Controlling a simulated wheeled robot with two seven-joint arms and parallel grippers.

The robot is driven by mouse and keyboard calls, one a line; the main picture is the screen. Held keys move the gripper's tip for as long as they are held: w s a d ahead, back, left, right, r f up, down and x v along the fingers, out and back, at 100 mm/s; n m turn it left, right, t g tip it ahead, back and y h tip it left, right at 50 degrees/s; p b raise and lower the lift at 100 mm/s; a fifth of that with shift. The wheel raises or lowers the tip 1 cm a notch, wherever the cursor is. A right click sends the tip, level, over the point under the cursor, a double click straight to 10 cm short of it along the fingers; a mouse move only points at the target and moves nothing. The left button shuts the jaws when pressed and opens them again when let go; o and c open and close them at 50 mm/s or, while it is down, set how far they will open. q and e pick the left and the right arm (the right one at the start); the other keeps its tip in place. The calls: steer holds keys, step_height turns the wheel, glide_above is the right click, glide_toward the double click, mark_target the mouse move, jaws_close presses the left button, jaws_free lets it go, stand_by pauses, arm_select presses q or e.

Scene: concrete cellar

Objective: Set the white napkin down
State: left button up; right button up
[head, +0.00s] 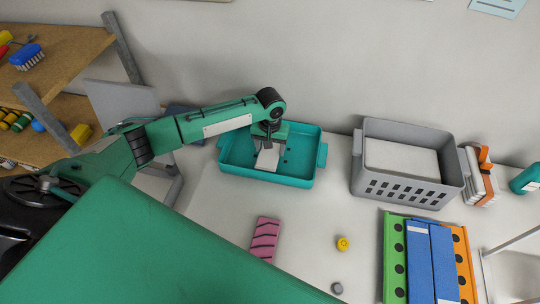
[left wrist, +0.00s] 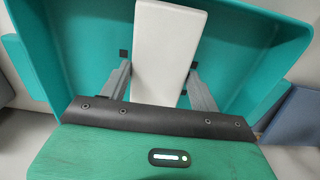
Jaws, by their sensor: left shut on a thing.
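The white napkin (head: 267,158) is a folded white block in my left gripper (head: 268,145), over the inside of a teal tray (head: 314,160) with side handles. In the left wrist view the napkin (left wrist: 162,50) sits between the two grey fingers (left wrist: 160,85), which are shut on it. The teal tray (left wrist: 255,60) surrounds it there. I cannot tell whether the napkin touches the tray floor. My right gripper is not in view.
A grey basket (head: 408,187) stands right of the tray. A pink block (head: 265,238), a yellow round item (head: 342,243), a small grey item (head: 337,288) and coloured binders (head: 420,262) lie in front. Wooden shelves (head: 60,52) stand left. The white table between tray and basket is clear.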

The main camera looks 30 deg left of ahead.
mark_target(270, 150)
arm_select(q)
step_height(270, 150, down, 4)
steer(key=b, duration=0.3)
steer(key=shift+r, duration=0.35)
steer(key=o, duration=1.1)
steer(key=shift+f, duration=0.2)
steer(key=shift+c, duration=0.2)
steer(key=shift+r, duration=0.1)
